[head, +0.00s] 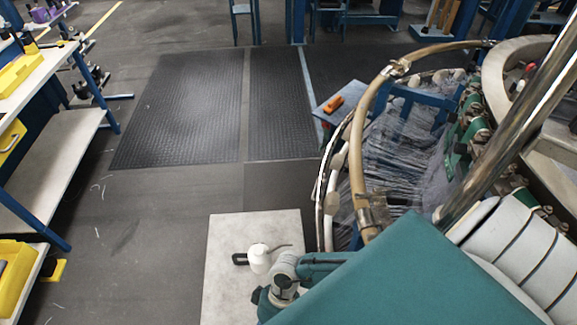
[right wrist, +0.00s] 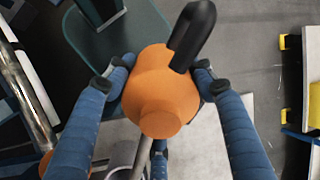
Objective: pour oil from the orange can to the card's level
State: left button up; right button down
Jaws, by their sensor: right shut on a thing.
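I cannot make out the held can or my right gripper in the head view. A white pot (head: 260,259) with a black handle and a thin spout is on a pale tabletop (head: 226,292). I cannot make out a card or any oil level. My left gripper is not in view.
The round loom (head: 375,190) fills the right, with a teal panel (head: 400,275) in front. A small orange item (head: 334,104) lies on a grey ledge beside it. A workbench (head: 45,75) with yellow bins stands at left. The floor with black mats (head: 190,105) is clear.

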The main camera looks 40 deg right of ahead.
jog(key=shift+r+g+y+b, duration=0.7)
jog(key=shift+r+y+b, duration=0.65)
jog(key=shift+b, duration=0.95)
jog(key=shift+r+b, duration=0.3)
jog(key=shift+r, duration=0.25)
jog(key=shift+a+f+h, duration=0.1)
jog(key=shift+f+h, duration=0.45)
jog(key=shift+f, duration=0.3)
